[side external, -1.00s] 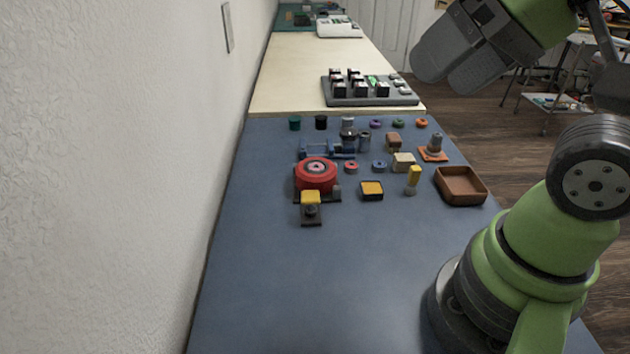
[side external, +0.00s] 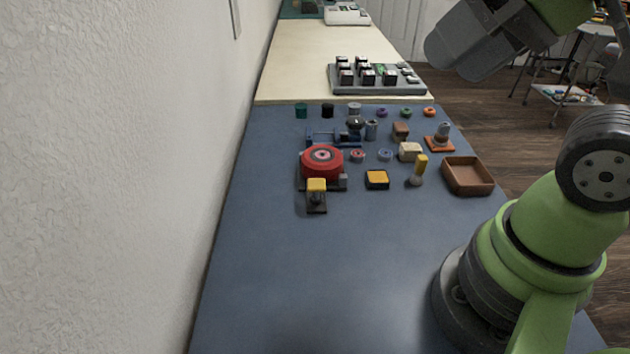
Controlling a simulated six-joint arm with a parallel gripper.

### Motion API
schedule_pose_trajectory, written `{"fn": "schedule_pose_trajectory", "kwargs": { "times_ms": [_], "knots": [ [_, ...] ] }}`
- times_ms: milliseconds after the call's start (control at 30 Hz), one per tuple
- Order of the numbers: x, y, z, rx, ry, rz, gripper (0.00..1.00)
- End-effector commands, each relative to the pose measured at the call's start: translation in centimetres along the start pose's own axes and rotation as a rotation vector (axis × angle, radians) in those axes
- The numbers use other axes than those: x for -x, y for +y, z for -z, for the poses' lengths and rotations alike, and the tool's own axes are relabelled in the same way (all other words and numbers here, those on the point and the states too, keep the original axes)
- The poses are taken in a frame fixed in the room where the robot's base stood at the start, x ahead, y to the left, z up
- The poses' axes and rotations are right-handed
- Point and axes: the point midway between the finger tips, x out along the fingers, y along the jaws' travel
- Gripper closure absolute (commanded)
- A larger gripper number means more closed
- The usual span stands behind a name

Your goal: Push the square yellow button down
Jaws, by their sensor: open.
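The square yellow button (side external: 377,177) sits in a low black housing on the blue mat, right of the red round part. It is small in this view, and I cannot tell how far its top stands above the housing. My gripper (side external: 455,58) is at the upper right, raised high above the table and well apart from the button. It is open, and I see nothing held in it. Part of its wrist runs out of the top of the frame.
A yellow block on a dark stand (side external: 316,188) and a red round part (side external: 322,162) are left of the button. An upright yellow-topped piece (side external: 419,168) and a brown tray (side external: 468,178) are right. Several small parts lie behind. The front mat (side external: 300,270) is clear.

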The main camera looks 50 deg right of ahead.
Motion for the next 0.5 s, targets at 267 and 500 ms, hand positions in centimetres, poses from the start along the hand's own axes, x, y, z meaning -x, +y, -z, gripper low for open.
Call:
{"fn": "schedule_pose_trajectory", "kwargs": {
  "times_ms": [267, 500],
  "knots": [
    [-1.5, -0.3, 2.1, 0.217, -0.076, -0.047, 1.0],
    [-5.9, -0.7, 5.4, 0.65, -0.236, -0.091, 1.0]
  ]
}}
